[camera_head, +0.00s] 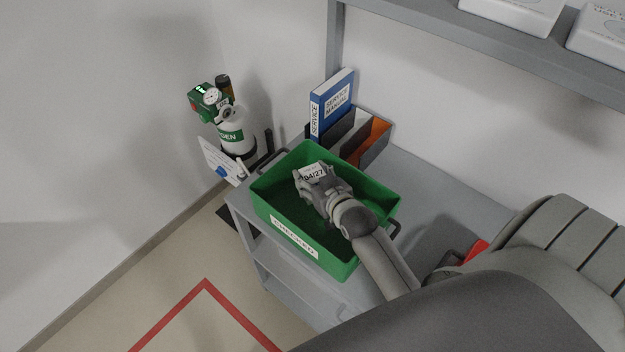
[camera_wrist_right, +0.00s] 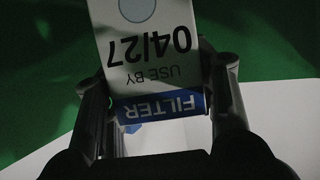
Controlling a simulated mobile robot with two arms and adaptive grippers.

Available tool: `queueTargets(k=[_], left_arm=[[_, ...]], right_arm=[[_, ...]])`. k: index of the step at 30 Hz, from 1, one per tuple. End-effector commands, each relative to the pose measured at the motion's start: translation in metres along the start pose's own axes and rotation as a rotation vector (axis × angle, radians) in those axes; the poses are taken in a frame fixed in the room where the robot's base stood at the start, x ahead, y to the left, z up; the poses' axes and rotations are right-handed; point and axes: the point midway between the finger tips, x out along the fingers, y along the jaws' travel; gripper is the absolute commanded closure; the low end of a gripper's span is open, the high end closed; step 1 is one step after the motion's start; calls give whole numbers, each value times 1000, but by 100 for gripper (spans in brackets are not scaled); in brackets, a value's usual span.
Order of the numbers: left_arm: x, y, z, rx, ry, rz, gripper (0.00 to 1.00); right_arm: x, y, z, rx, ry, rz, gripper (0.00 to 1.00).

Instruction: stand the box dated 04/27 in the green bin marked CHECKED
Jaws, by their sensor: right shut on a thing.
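The box dated 04/27 (camera_head: 314,172) is white with a blue FILTER band; in the right wrist view the box (camera_wrist_right: 150,50) appears upside down between the fingers. My right gripper (camera_head: 312,188) is shut on it and holds it over or inside the green bin marked CHECKED (camera_head: 295,237). The box's lower part is hidden by the gripper in the head view, so I cannot tell whether it touches the bin floor. The green bin also shows in the right wrist view (camera_wrist_right: 270,40). My left gripper is not in view.
The bin stands on a grey shelf cart (camera_head: 420,185). Behind it are a blue service manual (camera_head: 335,100) and a grey file holder with orange inside (camera_head: 375,143). An oxygen cylinder (camera_head: 232,133) stands at the left. An upper shelf (camera_head: 430,30) holds white boxes (camera_head: 515,12).

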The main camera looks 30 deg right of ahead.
Motion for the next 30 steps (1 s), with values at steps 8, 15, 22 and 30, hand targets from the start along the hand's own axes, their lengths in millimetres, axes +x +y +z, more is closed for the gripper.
queueTargets(k=[8,15,22,30], left_arm=[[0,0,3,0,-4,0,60],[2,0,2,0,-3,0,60],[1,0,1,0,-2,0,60],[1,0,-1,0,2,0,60]], right_arm=[[5,0,14,1,1,-1,73],[6,0,17,1,0,0,73],[6,0,17,1,0,0,27],[6,0,16,1,0,0,27]])
